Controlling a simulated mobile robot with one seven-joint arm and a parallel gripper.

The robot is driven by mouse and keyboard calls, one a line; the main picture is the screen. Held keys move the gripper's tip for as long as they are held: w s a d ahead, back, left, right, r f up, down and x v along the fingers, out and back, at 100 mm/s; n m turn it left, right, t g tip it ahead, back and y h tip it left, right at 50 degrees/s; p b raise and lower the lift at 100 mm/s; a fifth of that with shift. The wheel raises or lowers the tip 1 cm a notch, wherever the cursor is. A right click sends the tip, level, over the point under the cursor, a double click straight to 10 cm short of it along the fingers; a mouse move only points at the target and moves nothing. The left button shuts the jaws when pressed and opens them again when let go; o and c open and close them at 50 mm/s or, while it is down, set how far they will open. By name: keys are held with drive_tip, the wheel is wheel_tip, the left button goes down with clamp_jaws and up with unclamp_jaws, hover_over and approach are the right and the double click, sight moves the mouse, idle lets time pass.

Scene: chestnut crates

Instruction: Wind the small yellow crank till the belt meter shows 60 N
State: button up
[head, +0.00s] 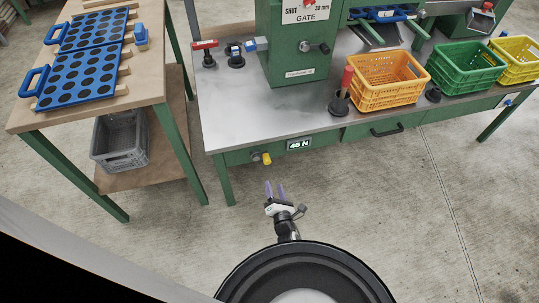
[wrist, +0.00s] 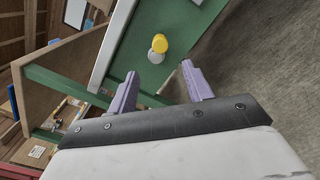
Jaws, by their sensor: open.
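The small yellow crank (head: 266,158) sticks out from the green front apron of the metal-topped bench, just left of the belt meter. The belt meter (head: 299,144) is a small dark display that reads about 46 N; its first digit is clear, the second less so. My gripper (head: 275,190) is open and empty, below and in front of the crank, apart from it. In the wrist view the crank's yellow knob (wrist: 159,43) shows beyond and between the purple fingers of my gripper (wrist: 155,85). The meter is not seen in the wrist view.
The metal bench (head: 240,115) carries a green machine (head: 297,60) and orange (head: 386,80), green (head: 466,68) and yellow crates. A wooden table (head: 140,90) with blue trays stands at left, a grey crate (head: 120,140) on its shelf. The floor before the bench is clear.

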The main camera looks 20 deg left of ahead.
drive_tip(key=shift+b+x, duration=3.7)
drive_tip(key=shift+x, duration=3.15)
drive_tip(key=c, duration=0.9)
